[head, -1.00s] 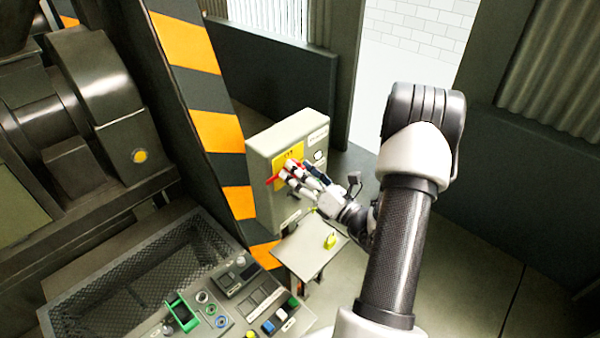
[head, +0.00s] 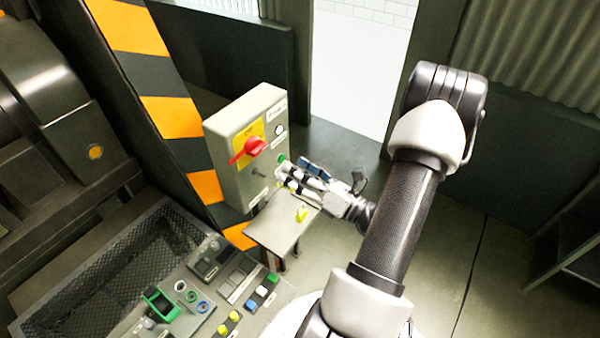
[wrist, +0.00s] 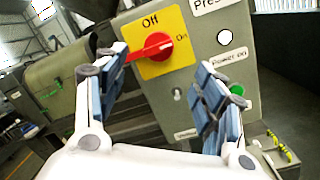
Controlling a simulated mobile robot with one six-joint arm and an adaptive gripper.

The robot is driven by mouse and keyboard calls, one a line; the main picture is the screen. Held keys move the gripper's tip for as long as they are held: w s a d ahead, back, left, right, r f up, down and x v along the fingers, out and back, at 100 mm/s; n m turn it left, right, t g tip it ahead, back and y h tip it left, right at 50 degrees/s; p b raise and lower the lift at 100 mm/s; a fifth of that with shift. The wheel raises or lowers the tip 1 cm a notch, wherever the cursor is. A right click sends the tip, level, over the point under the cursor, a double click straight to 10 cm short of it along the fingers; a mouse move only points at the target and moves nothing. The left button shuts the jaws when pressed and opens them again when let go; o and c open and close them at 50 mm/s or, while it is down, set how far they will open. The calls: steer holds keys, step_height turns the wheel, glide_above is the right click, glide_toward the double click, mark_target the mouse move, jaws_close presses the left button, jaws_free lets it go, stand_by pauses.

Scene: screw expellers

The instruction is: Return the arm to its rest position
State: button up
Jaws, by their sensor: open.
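My gripper (head: 296,172) is open and empty, beside the lower right of a grey switch box in the head view. In the wrist view its two blue-padded fingers (wrist: 162,95) stand apart in front of the box, with nothing between them. The box (head: 226,126) carries a red rotary switch (head: 255,146) on a yellow plate. The switch also shows in the wrist view (wrist: 157,46), its handle pointing left and slightly down, near "Off" and "On" labels. My fingers look clear of the switch. A green button (wrist: 237,90) is partly behind the right finger.
A small shelf (head: 270,228) with a yellow item (head: 301,214) lies below my gripper. A control panel (head: 185,300) with buttons and a mesh-lined bin (head: 110,268) are at lower left. A striped post (head: 170,115) stands left of the box. Floor at right is open.

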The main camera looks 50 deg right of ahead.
steer(key=shift+s, duration=0.5)
steer(key=shift+w+a, duration=0.1)
